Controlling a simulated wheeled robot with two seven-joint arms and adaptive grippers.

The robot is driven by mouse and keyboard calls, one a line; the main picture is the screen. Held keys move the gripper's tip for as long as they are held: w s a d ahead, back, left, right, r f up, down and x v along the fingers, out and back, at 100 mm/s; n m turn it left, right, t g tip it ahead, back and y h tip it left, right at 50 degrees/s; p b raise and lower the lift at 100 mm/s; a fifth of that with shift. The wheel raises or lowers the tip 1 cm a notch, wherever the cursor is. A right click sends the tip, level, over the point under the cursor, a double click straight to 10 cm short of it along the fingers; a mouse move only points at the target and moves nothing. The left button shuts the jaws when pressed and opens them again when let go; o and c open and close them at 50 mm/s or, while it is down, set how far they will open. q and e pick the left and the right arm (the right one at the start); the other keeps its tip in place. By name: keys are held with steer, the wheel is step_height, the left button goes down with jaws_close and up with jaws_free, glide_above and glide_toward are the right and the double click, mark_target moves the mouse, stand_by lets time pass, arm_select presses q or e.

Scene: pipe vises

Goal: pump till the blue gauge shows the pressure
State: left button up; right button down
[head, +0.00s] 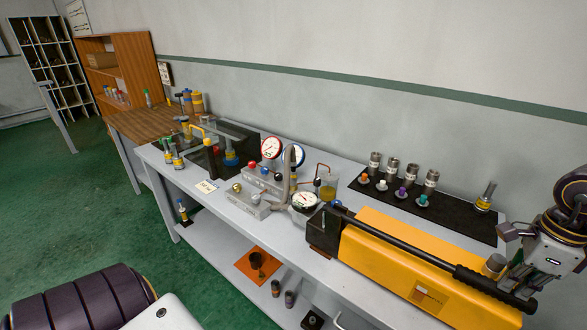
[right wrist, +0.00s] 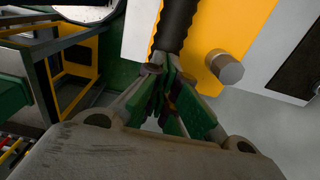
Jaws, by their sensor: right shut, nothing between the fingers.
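The yellow pump (head: 400,262) lies along the right half of the bench, with its long black handle (head: 415,247) low along the top. The pump's yellow body also shows in the right wrist view (right wrist: 205,40). My right gripper (head: 517,278) is at the grip end of the handle. In the right wrist view its fingers (right wrist: 170,88) are shut with nothing between them, just beyond the black grip (right wrist: 178,22). The blue-rimmed gauge (head: 293,156) stands behind the hose, which partly hides it; its reading is too small to tell. My left gripper is out of view.
Several metal fittings stand on a black mat (head: 450,215) behind the pump. Vises and bottles crowd the bench's far left. A lower shelf holds an orange mat (head: 258,265).

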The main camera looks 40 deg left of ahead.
steer(key=shift+d+f, duration=0.15)
steer(key=shift+f, duration=0.35)
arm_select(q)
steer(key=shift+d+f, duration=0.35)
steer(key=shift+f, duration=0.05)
arm_select(e)
steer(key=shift+r, duration=0.6)
steer(key=r, duration=0.1)
steer(key=r+p, duration=0.1)
steer(key=shift+a+r, duration=0.3)
steer(key=shift+a+r+p, duration=0.2)
steer(key=shift+r+p, duration=0.55)
steer(key=shift+r, duration=0.5)
steer(key=shift+a+r+p, duration=0.1)
steer(key=shift+r+p, duration=0.2)
steer(key=shift+r, duration=0.35)
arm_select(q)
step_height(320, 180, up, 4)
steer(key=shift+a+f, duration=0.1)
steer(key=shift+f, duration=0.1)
arm_select(e)
steer(key=shift+r, duration=0.1)
